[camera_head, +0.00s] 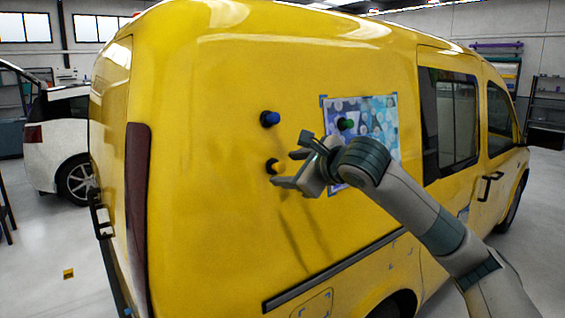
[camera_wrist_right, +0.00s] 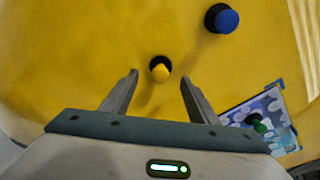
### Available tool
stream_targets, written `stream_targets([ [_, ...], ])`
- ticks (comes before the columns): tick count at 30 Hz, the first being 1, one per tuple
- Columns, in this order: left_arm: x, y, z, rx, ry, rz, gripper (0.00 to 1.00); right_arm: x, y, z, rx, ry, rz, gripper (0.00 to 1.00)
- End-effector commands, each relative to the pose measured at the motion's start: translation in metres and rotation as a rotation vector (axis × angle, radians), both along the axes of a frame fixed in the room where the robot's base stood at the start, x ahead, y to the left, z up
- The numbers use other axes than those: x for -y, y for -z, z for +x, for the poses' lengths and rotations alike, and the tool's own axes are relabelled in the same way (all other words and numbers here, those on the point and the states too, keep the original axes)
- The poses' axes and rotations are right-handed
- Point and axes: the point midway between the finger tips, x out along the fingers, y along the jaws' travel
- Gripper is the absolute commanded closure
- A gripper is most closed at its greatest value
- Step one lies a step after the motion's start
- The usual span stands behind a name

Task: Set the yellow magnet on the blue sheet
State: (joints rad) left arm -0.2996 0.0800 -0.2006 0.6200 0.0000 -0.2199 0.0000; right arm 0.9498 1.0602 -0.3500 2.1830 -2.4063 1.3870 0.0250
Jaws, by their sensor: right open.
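The yellow magnet (camera_head: 274,166) sits on the side panel of the yellow van, with a dark base. In the right wrist view the yellow magnet (camera_wrist_right: 160,70) lies between and just beyond the open fingertips. My right gripper (camera_head: 285,164) is open and empty, close to the magnet; it also shows in the right wrist view (camera_wrist_right: 159,82). The blue patterned sheet (camera_head: 377,118) is flat on the van to the right, partly hidden by my right arm. The sheet also shows in the right wrist view (camera_wrist_right: 273,105). My left gripper is not in view.
A blue magnet (camera_head: 270,118) is on the van above the yellow one. A green magnet (camera_head: 346,124) is on the sheet. The yellow van (camera_head: 210,200) fills the middle, with a dark trim strip low on its side. A white car (camera_head: 60,140) stands behind at left.

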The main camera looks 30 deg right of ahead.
Motion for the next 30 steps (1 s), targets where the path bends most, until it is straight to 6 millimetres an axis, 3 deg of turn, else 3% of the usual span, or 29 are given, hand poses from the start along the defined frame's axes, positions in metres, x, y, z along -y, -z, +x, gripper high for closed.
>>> stream_targets([
  [9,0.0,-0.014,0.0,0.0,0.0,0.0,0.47,0.001,0.008,0.028,-0.001,0.0,0.001,0.46],
  [20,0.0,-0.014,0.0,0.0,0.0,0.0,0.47,0.001,0.01,0.03,0.001,-0.001,0.0,0.46],
  [25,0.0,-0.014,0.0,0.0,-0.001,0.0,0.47,0.001,0.01,0.03,0.0,0.0,0.0,0.86],
  [27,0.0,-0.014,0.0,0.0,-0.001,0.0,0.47,0.001,0.01,0.03,0.0,0.0,0.0,0.91],
  [28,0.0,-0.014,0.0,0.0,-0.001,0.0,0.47,0.001,0.01,0.03,0.001,-0.001,0.0,0.75],
  [30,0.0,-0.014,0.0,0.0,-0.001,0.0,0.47,0.001,0.01,0.03,0.001,-0.001,0.0,0.92],
])
